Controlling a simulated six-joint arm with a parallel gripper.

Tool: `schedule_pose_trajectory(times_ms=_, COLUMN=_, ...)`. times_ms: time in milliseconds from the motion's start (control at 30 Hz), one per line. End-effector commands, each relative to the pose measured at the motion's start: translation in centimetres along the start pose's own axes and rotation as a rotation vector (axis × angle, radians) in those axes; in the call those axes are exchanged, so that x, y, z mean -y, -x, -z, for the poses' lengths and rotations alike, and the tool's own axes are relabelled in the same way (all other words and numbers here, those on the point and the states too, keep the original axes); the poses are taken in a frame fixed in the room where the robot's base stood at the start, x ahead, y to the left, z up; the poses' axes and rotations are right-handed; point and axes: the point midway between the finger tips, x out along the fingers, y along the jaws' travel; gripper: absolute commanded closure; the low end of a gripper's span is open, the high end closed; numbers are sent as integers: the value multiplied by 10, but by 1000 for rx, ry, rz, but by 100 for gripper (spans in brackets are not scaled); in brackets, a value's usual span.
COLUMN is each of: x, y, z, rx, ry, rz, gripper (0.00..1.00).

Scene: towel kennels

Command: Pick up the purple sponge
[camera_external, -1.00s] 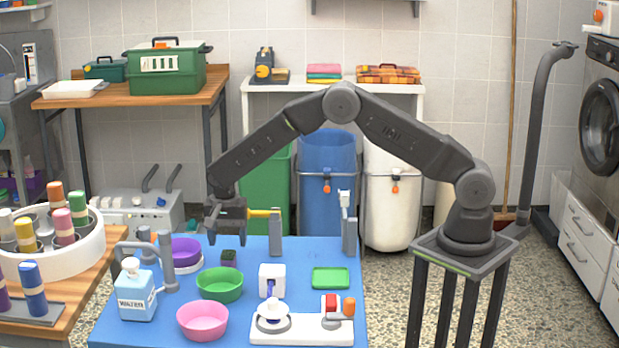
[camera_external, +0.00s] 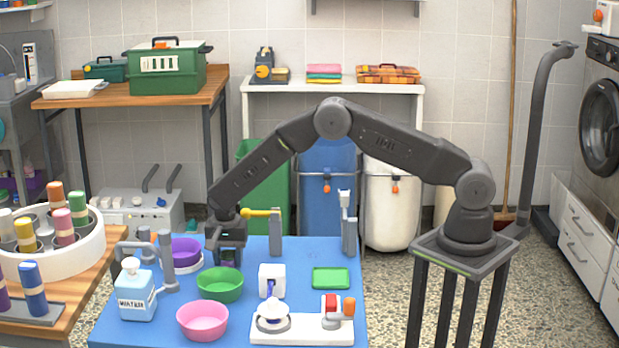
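I cannot make out a clear purple sponge. A purple bowl (camera_external: 186,248) stands on the blue table, and a small purple piece (camera_external: 269,289) shows at the front of a white box-shaped holder (camera_external: 272,272); I cannot tell what that piece is. My gripper (camera_external: 227,259) points down, low over the table, right of the purple bowl and just behind the green bowl (camera_external: 219,284). It covers the spot where a small dark block stood. Its dark fingers blend with that spot, so I cannot tell whether they touch or hold anything.
Near my gripper are a grey curved stand (camera_external: 165,260), a soap bottle (camera_external: 136,292), a pink bowl (camera_external: 202,320) and a yellow-armed post (camera_external: 275,233). A white base with a red part (camera_external: 302,330) is at front right. A green tray (camera_external: 331,278) lies flat, with bare table around it.

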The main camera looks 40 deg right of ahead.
Motion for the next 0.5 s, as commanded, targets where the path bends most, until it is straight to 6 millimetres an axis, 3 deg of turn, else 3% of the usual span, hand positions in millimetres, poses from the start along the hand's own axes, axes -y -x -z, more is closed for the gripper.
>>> schedule_pose_trajectory(times_ms=300, x=0, y=0, z=0, rx=0, ry=0, rz=0, gripper=86)
schedule_pose_trajectory(times_ms=500, x=0, y=0, z=0, rx=0, ry=0, rz=0, gripper=87)
